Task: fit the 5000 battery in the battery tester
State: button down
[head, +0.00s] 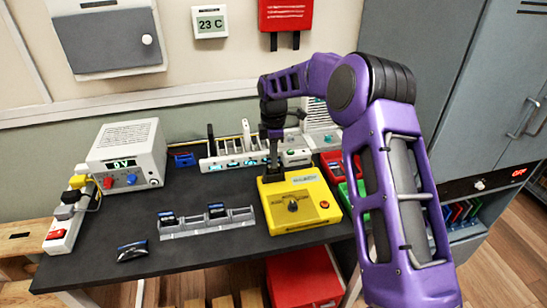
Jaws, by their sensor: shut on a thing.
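A yellow box with a dark knob, a red button and a small display, which looks like the battery tester (294,222), sits right of the table's middle. My gripper (273,172) points down at its back left edge. The fingers are shut on a small dark thing, likely a battery; it is mostly hidden and its label cannot be read. A grey slotted rack (205,229) holds two dark batteries, one at its left (167,219) and one nearer its middle (216,211). Its other slots look empty.
A dark shiny pack (131,251) lies at the front left. A white power supply (130,155) and a power strip (66,222) stand at the left. A white rack (235,158) is behind the gripper. Red (331,162) and green trays lie at the right, partly behind my arm.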

jog(key=shift+f, duration=0.15)
dwell(0.4)
jog(key=c, duration=0.9)
grip_release()
